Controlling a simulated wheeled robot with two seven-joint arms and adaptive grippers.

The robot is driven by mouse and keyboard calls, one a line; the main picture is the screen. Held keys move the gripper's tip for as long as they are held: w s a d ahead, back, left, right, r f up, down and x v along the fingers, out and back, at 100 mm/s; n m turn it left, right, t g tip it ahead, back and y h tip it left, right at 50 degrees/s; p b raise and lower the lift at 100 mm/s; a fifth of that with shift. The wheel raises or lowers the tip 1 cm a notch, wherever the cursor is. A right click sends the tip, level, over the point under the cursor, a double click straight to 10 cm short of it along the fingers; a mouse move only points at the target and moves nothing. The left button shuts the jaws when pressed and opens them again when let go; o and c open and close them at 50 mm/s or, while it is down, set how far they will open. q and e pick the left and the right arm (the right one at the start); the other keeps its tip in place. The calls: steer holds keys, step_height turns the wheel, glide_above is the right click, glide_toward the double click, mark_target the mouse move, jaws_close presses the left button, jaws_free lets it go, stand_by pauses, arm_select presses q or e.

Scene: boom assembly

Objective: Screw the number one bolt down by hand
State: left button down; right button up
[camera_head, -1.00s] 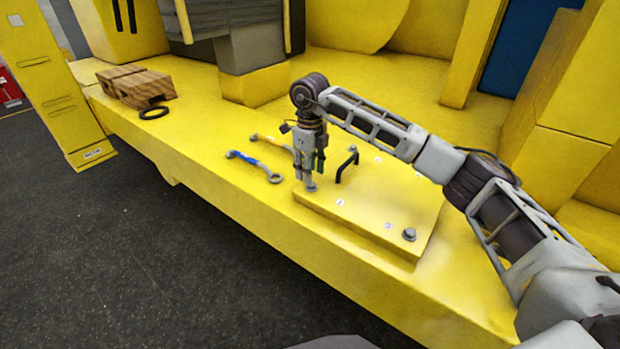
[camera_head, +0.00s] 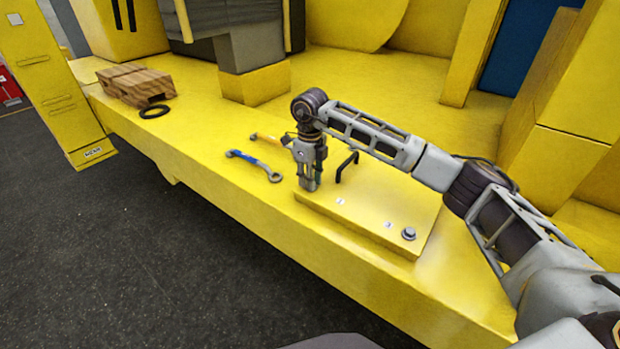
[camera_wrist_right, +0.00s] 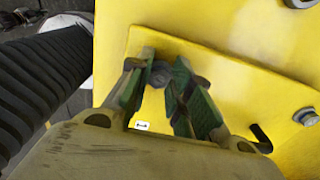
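My right gripper (camera_head: 310,185) points down at the near left corner of the raised yellow plate (camera_head: 365,205). In the right wrist view, its two dark green finger pads (camera_wrist_right: 160,75) are closed in on either side of the grey number one bolt (camera_wrist_right: 159,74), with its head between the tips. A small white label (camera_wrist_right: 142,125) lies on the plate beside it. In the head view the fingers hide this bolt. I cannot tell how deep it sits. My left gripper is not in view.
The plate has a black handle (camera_head: 346,166) close to my gripper and another bolt (camera_head: 409,234) at its right corner. A blue wrench (camera_head: 254,164) and an orange-handled tool (camera_head: 266,138) lie left of it. A wooden block (camera_head: 136,86) and black ring (camera_head: 154,111) lie farther left.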

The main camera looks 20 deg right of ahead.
jaws_close()
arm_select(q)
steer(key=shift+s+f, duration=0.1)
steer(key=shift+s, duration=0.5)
arm_select(e)
steer(key=shift+m, duration=0.3)
steer(key=shift+d+m+b, duration=0.1)
steer(key=shift+m+b, duration=0.2)
steer(key=shift+m, duration=0.9)
steer(key=m, duration=0.4)
steer(key=shift+w+d+m, duration=0.1)
steer(key=shift+m, duration=0.2)
steer(key=m, duration=0.2)
steer(key=shift+r+m, duration=0.1)
steer(key=shift+m, duration=0.2)
steer(key=shift+m+b, duration=0.3)
steer(key=shift+m, duration=0.4)
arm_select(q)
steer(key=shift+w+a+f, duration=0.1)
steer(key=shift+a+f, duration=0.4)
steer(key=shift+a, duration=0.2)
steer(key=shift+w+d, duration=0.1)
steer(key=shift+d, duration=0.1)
